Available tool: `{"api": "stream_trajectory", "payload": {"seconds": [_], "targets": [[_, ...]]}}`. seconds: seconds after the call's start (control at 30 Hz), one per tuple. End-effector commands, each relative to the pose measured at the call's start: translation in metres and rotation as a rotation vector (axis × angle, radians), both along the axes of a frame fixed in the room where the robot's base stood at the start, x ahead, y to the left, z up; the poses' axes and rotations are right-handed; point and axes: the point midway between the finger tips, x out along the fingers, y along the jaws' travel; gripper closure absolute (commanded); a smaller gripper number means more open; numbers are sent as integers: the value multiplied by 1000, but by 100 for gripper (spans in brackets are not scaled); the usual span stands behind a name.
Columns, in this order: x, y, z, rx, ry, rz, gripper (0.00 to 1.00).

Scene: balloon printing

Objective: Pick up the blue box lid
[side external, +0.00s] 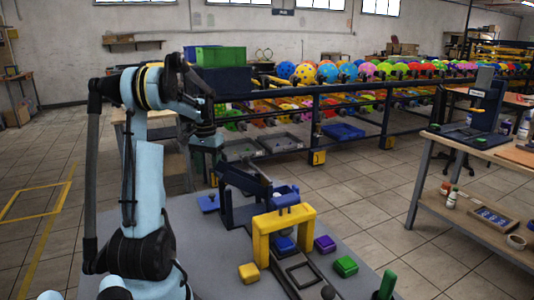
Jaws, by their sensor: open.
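A small blue box (284,243) sits low under the yellow arch (285,226) of the press, on the grey work table (215,265). The arch partly covers it, and I cannot tell its lid from its body. My gripper (213,170) is open and points down, above and to the left of the press. It is well apart from the blue box. Its fingers are small and dark here, and I see nothing held between them.
Yellow (249,272), purple (325,243) and green (345,266) small boxes stand around the press. A dark blue frame with a lever (245,183) rises behind the arch. A rack of colored balloons (345,72) and a side bench (480,163) stand beyond the table.

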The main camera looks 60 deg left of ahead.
Motion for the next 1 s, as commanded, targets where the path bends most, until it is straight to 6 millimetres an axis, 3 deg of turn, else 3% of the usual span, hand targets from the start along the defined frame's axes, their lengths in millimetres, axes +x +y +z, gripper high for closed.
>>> {"api": "stream_trajectory", "payload": {"seconds": [0.13, 0.43, 0.7, 1.0], "targets": [[0, 0, -23, 0, 0, 0, 46], [1, 1, -44, 0, -1, 0, 46], [5, 5, -80, -1, -2, -1, 46], [5, 5, -89, -1, -2, 0, 46]]}}
